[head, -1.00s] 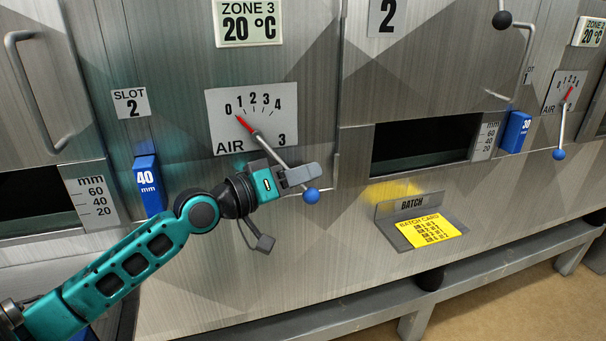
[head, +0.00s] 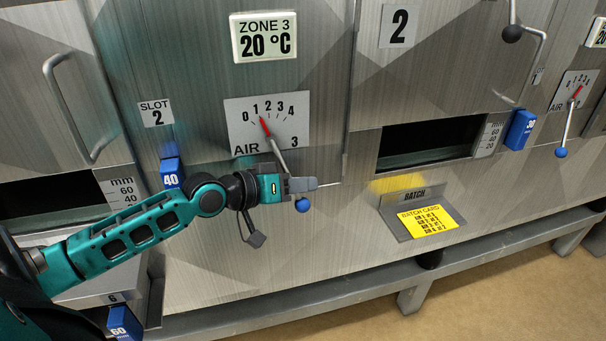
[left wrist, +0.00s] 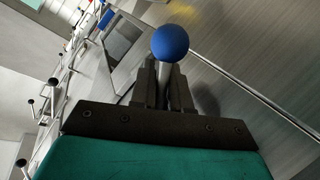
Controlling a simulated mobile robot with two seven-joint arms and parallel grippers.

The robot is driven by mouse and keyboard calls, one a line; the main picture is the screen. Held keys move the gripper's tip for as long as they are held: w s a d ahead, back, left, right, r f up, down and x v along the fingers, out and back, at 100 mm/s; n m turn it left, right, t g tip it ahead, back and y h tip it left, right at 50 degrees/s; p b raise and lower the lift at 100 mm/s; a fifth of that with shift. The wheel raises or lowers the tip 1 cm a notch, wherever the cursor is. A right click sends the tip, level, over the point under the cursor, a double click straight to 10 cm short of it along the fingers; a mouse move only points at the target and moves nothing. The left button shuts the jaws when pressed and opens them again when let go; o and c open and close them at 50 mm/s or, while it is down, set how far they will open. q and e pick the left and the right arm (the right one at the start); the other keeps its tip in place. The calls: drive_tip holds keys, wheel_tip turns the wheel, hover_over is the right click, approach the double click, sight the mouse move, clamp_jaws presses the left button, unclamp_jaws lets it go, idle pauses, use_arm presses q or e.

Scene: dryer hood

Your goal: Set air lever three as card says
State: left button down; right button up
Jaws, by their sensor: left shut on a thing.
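The air lever of dial 3 (head: 279,153) is a metal rod with a red pointer at its top and a blue ball knob (head: 302,205) at its bottom. The pointer stands close to the 1 mark on the white dial plate (head: 239,131). My left gripper (head: 300,185) is shut on the rod just above the knob. In the left wrist view the fingers (left wrist: 164,88) clasp the rod below the blue knob (left wrist: 170,42). The yellow batch card (head: 428,221) sits in its holder at lower right; its lines are too small to read surely. My right gripper is out of view.
A second air dial with a lever and blue knob (head: 561,153) is at far right. A blue 40 block (head: 171,172) stands left of my gripper. A dark slot (head: 430,142) and a door handle (head: 75,105) are nearby. The panel below the lever is clear.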

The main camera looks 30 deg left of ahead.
use_arm(q)
drive_tip(key=c, duration=1.2)
unclamp_jaws()
drive_tip(key=shift+s, duration=0.1)
drive_tip(key=shift+b+v, duration=0.8)
drive_tip(key=shift+v, duration=5.55)
